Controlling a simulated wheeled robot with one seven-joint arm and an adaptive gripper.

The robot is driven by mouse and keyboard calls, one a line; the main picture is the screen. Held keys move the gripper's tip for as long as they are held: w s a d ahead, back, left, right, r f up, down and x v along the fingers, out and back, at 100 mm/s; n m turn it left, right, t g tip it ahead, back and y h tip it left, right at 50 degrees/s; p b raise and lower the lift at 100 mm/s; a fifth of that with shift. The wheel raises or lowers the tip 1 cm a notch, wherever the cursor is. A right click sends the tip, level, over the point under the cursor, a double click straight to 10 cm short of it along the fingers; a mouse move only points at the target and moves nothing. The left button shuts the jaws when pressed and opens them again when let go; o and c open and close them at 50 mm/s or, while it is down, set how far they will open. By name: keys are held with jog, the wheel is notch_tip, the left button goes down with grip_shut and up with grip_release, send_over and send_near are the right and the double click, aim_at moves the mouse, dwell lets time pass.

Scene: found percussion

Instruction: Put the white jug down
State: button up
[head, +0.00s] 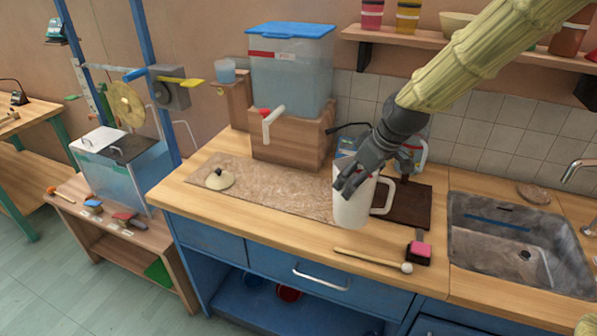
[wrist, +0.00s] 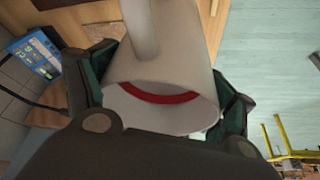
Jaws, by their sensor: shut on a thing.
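The white jug (head: 352,206) is upright over the front part of the wooden counter, its handle towards the right in the head view. My gripper (head: 350,180) is shut on the jug near its rim, coming from above and behind. In the wrist view the jug (wrist: 192,45) fills the space between the two fingers of my gripper (wrist: 165,98), with a red band inside its mouth. Whether the jug's base touches the counter or hangs just above it I cannot tell.
A mallet (head: 370,260) and a pink-topped block (head: 419,250) lie in front of the jug. A dark mat (head: 410,207) is to its right, then the sink (head: 480,240). A brown mat (head: 285,195) with a cream lid-like disc (head: 219,180) and a water tank (head: 291,75) are left.

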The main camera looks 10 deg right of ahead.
jog(key=w+a+f+p, duration=0.2)
jog(key=w, duration=0.5)
jog(key=w+a+f+p, duration=0.2)
jog(key=w+a, duration=0.1)
jog(key=w, duration=0.3)
jog(key=shift+w+f+p, duration=0.3)
jog(key=shift+w+f, duration=0.05)
jog(key=shift+f, duration=0.05)
jog(key=o, duration=1.9)
jog(key=shift+f, duration=0.15)
jog(key=shift+b+v, duration=1.1)
jog(key=shift+v, duration=5)
jog(key=shift+a, duration=0.1)
